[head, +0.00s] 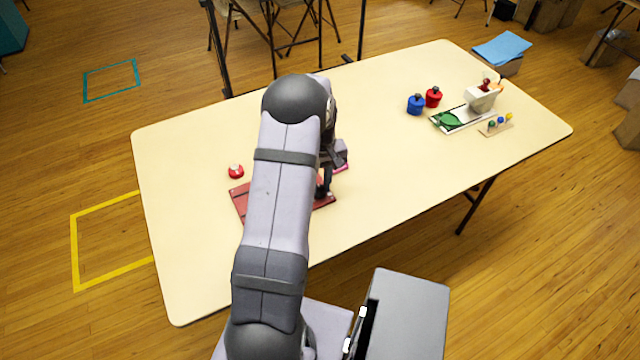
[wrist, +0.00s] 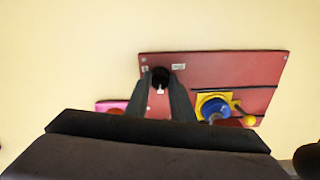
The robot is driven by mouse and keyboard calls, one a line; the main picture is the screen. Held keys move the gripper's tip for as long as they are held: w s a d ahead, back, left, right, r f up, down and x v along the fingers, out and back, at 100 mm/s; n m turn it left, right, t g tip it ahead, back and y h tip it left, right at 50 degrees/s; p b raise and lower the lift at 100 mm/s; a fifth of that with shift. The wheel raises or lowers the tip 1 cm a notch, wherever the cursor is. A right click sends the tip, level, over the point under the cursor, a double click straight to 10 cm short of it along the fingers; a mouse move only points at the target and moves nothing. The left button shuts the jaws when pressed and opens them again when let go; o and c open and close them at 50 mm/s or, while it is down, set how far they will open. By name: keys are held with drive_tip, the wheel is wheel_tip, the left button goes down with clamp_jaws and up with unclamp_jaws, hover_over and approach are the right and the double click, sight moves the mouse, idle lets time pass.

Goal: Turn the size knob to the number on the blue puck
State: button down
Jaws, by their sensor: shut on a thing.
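A red board (head: 241,201) lies near the table's front edge, partly hidden by my arm in the head view. It also shows in the wrist view (wrist: 225,70). A black knob (wrist: 160,76) with a small white mark stands on the board, with small pale labels around it too small to read. My gripper (wrist: 161,84) is shut on this knob, one finger on each side; in the head view my gripper (head: 323,190) is at the board's right part. A round blue piece (wrist: 212,106) sits on a yellow square on the board. I cannot read a number on it.
A pink item (wrist: 110,106) lies beside the board. A red round piece with a white top (head: 236,172) is behind it. The table middle (head: 390,160) is clear.

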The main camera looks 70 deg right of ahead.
sight(321, 187)
idle(0.5)
drive_tip(key=c, duration=1.5)
unclamp_jaws()
drive_tip(key=shift+c, duration=0.2)
drive_tip(key=shift+r+b, duration=0.7)
drive_tip(key=shift+r, duration=3)
